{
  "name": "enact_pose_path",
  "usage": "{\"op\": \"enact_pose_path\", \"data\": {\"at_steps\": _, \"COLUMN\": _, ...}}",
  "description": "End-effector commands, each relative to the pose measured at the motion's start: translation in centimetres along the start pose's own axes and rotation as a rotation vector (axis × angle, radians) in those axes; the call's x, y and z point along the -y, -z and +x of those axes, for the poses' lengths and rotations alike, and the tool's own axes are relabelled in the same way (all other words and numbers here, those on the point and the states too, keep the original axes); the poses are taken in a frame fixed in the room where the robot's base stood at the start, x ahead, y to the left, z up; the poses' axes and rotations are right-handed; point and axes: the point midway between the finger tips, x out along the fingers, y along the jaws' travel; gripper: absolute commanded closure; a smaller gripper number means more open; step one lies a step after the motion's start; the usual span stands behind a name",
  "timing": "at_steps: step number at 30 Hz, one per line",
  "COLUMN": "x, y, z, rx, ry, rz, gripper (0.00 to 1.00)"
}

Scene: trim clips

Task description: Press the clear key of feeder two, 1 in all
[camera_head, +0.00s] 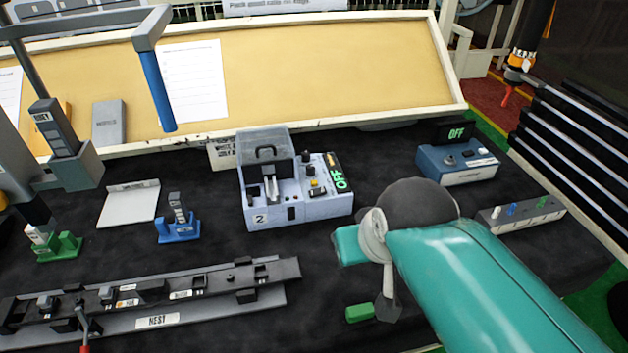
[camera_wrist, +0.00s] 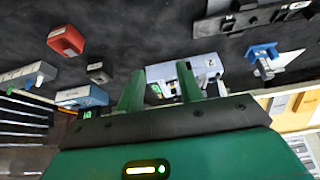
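Feeder two (camera_head: 290,212) is a pale blue-grey box marked "2" in the middle of the dark table, with a clear-lidded hopper. I cannot read which key is the clear key. In the wrist view the feeder (camera_wrist: 206,67) shows partly behind my fingers. My gripper (camera_wrist: 160,66) has its two green fingers apart, with nothing held between them. In the head view my teal arm is right of the feeder, with its end in front, apart from the panel.
A blue box (camera_head: 458,172) with an "OFF" display stands at the right, behind a grey strip with coloured pegs (camera_head: 522,214). A long rail marked "NEST" (camera_head: 150,323) lies front left. A blue stand (camera_head: 178,229) and a white plate (camera_head: 128,206) are left of the feeder.

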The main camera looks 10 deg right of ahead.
Motion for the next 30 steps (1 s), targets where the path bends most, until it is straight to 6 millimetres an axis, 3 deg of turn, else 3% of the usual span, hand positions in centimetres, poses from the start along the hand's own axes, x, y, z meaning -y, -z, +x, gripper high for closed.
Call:
{"op": "enact_pose_path", "data": {"at_steps": 2, "x": 0.0, "y": -0.01, "z": 0.01, "rx": 0.0, "ry": 0.0, "rz": 0.0, "gripper": 0.64}}
{"op": "enact_pose_path", "data": {"at_steps": 6, "x": 0.0, "y": -0.01, "z": 0.0, "rx": 0.0, "ry": 0.0, "rz": 0.0, "gripper": 0.91}}
{"op": "enact_pose_path", "data": {"at_steps": 8, "x": 0.0, "y": -0.01, "z": 0.0, "rx": 0.0, "ry": 0.0, "rz": 0.0, "gripper": 1.0}}
{"op": "enact_pose_path", "data": {"at_steps": 30, "x": 0.0, "y": 0.0, "z": 0.0, "rx": 0.0, "ry": 0.0, "rz": 0.0, "gripper": 1.0}}
